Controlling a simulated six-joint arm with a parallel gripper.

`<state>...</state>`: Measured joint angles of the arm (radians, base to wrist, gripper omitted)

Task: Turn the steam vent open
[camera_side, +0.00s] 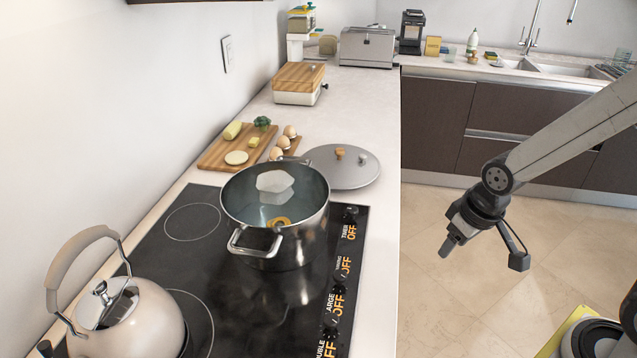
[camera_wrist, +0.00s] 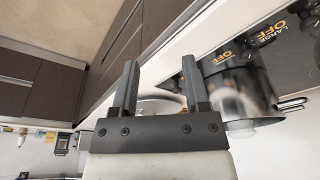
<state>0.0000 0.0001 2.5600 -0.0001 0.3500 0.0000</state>
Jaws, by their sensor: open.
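A round grey lid (camera_side: 325,172) lies flat on the counter behind and right of the pot in the side view. It has a wooden knob (camera_side: 340,153) and a small grey metal fitting (camera_side: 362,158) near its right edge; this looks like the steam vent, but its turn position is too small to tell. My gripper (camera_side: 447,250) is open and empty, out over the floor right of the counter, apart from the lid. In the wrist view, my gripper's fingers (camera_wrist: 160,75) stand apart, with part of the lid (camera_wrist: 158,106) beyond them; the vent is not clear there.
A steel pot (camera_side: 285,250) with water stands on the black cooktop (camera_side: 235,310), beside a row of knobs. A kettle (camera_side: 135,315) is at the front left. A cutting board (camera_side: 215,157) with food lies behind the pot.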

